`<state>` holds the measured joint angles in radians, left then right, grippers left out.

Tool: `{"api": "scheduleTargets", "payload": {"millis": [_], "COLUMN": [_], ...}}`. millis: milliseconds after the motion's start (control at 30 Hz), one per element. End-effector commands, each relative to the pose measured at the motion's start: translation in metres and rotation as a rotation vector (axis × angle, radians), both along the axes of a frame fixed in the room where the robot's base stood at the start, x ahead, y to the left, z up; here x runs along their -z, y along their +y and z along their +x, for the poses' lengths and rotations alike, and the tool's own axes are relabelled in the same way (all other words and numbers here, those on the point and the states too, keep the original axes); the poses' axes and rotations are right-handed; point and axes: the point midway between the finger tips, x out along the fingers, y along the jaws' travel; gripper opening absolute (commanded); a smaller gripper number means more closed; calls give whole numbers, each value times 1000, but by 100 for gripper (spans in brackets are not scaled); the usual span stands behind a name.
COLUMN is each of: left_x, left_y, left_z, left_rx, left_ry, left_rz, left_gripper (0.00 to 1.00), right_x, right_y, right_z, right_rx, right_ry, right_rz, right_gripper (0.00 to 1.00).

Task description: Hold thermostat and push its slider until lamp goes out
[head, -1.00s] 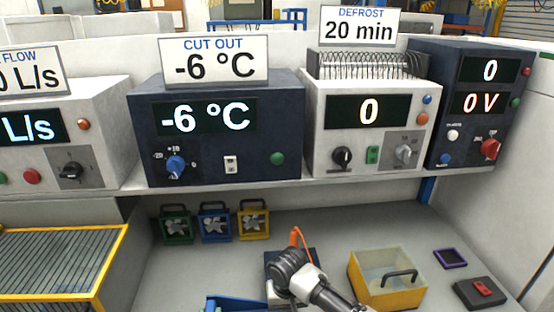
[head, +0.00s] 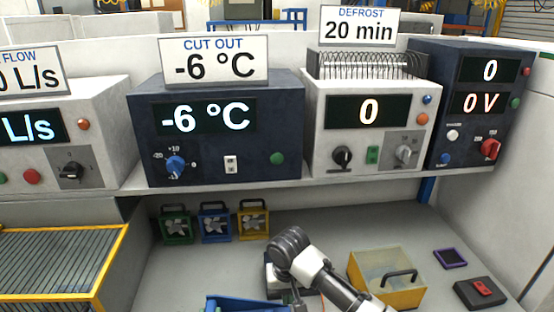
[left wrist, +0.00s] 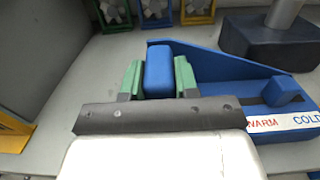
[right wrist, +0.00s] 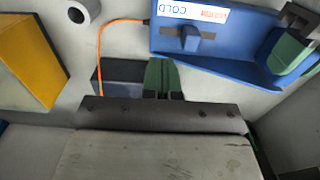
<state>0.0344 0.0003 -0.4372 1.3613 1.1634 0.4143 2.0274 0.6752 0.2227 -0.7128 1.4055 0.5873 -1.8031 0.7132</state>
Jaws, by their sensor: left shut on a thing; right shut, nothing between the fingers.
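The blue thermostat (left wrist: 215,75) has a blue slider knob (left wrist: 285,92) in a dark slot above WARM and COLD labels. Its blue grip block (left wrist: 158,72) is between the green fingers of my left gripper (left wrist: 158,80), which is shut on it. My right gripper (right wrist: 162,78) is shut and empty, just short of the thermostat and apart from the knob. I cannot make out a lamp.
A dark box (right wrist: 120,75) with an orange cable (right wrist: 102,50) is beside my right fingers. A yellow bin (head: 385,285), a red-switch box (head: 480,292) and small framed fans (head: 213,222) share the bench. Instruments stand on the shelf, including a CUT OUT unit (head: 215,150).

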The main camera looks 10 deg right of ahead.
Motion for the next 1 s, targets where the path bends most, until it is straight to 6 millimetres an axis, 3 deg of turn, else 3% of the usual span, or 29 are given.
{"api": "scheduleTargets", "payload": {"millis": [33,67,233,500,633,1000], "left_x": [0,0,0,0,1,1], "left_y": [0,0,0,0,1,5], "left_z": [0,0,0,-1,-11,-85], "left_rx": [0,0,0,0,0,0], "left_ry": [0,0,0,0,1,3], "left_rz": [0,0,0,0,-1,1], "left_gripper": [0,34,59,59,59,59], "right_x": [0,0,0,0,0,0], "right_y": [0,0,0,0,0,0], "right_z": [0,0,0,0,0,0], "right_rx": [0,0,0,0,0,0], "right_ry": [0,0,0,0,0,0], "right_rz": [0,0,0,0,0,0], "right_gripper": [0,0,0,0,0,0]}}
